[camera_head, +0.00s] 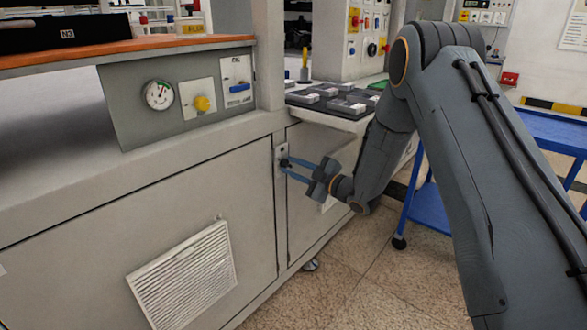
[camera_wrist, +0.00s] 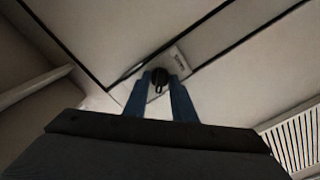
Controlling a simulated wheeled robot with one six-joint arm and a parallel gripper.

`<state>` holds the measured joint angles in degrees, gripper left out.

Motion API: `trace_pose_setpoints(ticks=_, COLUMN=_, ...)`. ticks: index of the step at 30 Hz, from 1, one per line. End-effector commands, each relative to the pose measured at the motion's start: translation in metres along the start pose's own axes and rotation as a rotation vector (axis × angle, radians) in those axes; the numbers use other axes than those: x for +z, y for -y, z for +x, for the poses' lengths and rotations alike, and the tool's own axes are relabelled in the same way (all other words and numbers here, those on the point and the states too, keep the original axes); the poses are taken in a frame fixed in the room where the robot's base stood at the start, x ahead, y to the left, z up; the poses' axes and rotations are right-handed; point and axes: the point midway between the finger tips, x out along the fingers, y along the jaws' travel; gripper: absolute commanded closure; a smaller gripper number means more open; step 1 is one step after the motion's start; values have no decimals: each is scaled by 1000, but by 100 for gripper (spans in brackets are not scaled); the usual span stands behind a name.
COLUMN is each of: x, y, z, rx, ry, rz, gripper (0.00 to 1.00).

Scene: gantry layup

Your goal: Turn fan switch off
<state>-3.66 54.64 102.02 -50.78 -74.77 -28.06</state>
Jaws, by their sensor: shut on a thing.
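A small light switch plate (camera_head: 281,152) is fixed on the front of the grey cabinet, beside the upright seam. It carries a round black knob, which shows clearly in the wrist view (camera_wrist: 160,76). A small label on the plate is too blurred to read. My gripper (camera_head: 286,164) reaches in from the right, its two blue fingers either side of the knob and shut on it. The fingertips hide the sides of the knob, and its exact turned angle is hard to tell.
A white vent grille (camera_head: 184,280) is low on the cabinet front. Above are a pressure gauge (camera_head: 158,95), a yellow knob (camera_head: 202,103) and a blue-handled switch (camera_head: 239,88). A dark tray (camera_head: 330,101) is on the ledge above my gripper. A blue cart (camera_head: 425,207) stands at right.

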Motion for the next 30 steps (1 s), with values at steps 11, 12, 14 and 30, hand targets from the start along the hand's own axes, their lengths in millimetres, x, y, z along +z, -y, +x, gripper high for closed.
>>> trace_pose_setpoints(ticks=11, x=0, y=2, z=0, rx=-4, ry=-1, rz=2, gripper=73)
trace_pose_setpoints(ticks=12, x=0, y=2, z=0, rx=-3, ry=-1, rz=2, gripper=73)
trace_pose_setpoints(ticks=14, x=0, y=1, z=0, rx=-3, ry=0, rz=2, gripper=73)
trace_pose_setpoints(ticks=30, x=0, y=1, z=-66, rx=-2, ry=2, rz=3, gripper=73)
